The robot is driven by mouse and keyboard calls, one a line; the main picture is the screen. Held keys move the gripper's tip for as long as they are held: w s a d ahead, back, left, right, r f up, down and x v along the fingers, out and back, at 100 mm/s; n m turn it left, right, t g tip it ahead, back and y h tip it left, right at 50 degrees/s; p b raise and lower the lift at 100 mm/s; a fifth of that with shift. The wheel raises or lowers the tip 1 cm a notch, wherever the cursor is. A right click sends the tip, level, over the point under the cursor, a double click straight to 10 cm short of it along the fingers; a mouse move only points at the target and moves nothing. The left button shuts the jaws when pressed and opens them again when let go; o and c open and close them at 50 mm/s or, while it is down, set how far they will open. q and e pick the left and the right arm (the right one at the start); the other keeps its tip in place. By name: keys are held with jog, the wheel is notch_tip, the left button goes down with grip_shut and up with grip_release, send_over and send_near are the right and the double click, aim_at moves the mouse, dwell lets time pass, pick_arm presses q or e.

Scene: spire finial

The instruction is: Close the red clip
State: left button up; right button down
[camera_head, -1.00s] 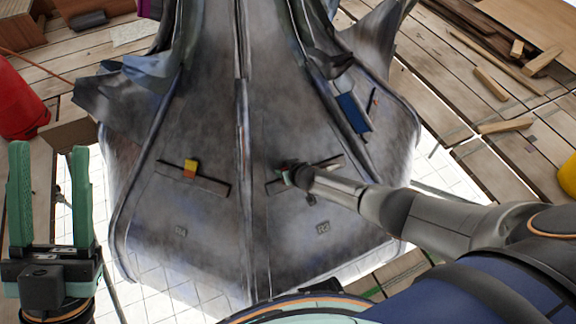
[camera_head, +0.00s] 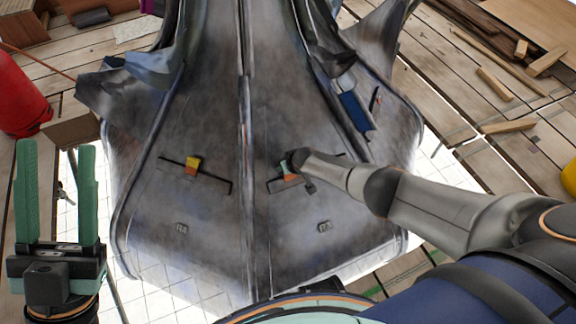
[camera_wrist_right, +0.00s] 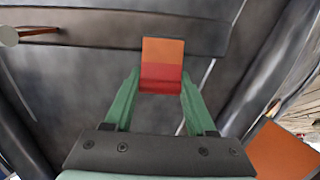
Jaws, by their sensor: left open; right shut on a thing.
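The red clip (camera_wrist_right: 161,78), a block with an orange upper part and a red lower part, shows in the right wrist view against a dark metal strip. My right gripper (camera_wrist_right: 160,88) has its green fingers on both sides of it and is shut on it. In the head view the clip (camera_head: 291,178) is a small orange patch on the right strip, partly hidden by my right wrist. My left gripper (camera_head: 56,148) is open and empty, upright at the left, away from the grey spire.
A yellow and orange clip (camera_head: 193,165) sits on the left strip (camera_head: 216,184). The weathered spire (camera_head: 215,120) has a raised central ridge. A red container (camera_head: 20,98) stands far left. Loose wood lies on the planks at right. An orange panel (camera_wrist_right: 283,152) shows beside the right gripper.

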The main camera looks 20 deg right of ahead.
jog(key=shift+d, duration=0.1)
jog(key=shift+c, duration=1.1)
grip_release()
jog(key=shift+r, duration=0.1)
